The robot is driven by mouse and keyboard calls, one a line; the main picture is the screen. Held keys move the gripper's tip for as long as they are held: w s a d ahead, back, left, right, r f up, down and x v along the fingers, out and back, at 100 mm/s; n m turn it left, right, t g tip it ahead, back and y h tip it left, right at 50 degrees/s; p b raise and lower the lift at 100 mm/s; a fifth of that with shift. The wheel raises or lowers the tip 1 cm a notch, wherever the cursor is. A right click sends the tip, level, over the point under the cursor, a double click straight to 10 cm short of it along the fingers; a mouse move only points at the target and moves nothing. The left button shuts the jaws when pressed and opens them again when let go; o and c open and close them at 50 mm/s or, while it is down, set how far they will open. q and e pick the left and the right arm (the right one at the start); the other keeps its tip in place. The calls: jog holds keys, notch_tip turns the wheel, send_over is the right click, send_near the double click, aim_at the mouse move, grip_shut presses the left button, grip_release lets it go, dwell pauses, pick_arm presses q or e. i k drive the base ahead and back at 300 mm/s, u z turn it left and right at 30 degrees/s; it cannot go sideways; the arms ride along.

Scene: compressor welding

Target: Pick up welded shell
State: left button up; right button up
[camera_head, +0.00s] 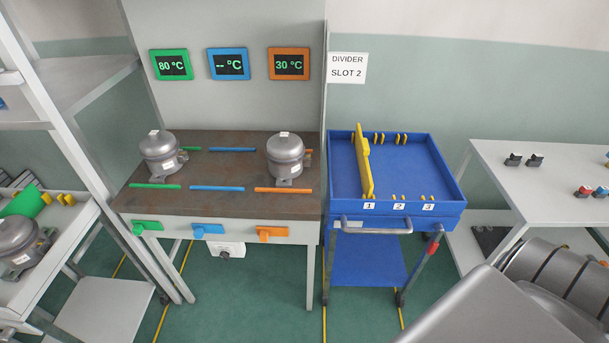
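A grey compressor shell (159,152) stands on the brown-topped welding table (225,168) at its left, between the green marks. A second grey shell (285,156) stands at the table's right, by the orange marks. The middle place between the blue strips is empty. A third grey shell (18,243) sits on the white rack at the far left, partly cut off by the picture edge. I cannot tell from their look which shell is welded. Neither of my grippers is in view; a grey part of my own body fills the lower right corner.
Displays above the table read 80 °C in green (171,65), dashes in blue (229,64) and 30 °C in orange (289,64). A blue cart (449,190) has a yellow divider (363,163) at slot 1; a sign (347,68) reads "DIVIDER SLOT 2". A white table (545,180) stands right.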

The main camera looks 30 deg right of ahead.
aim_at(284, 151)
jog(key=k, duration=0.65)
jog(key=u, duration=0.7)
jog(key=i, duration=1.95)
jog(key=z, duration=1.3)
jog(key=i, duration=0.8)
jog(key=z, duration=0.8)
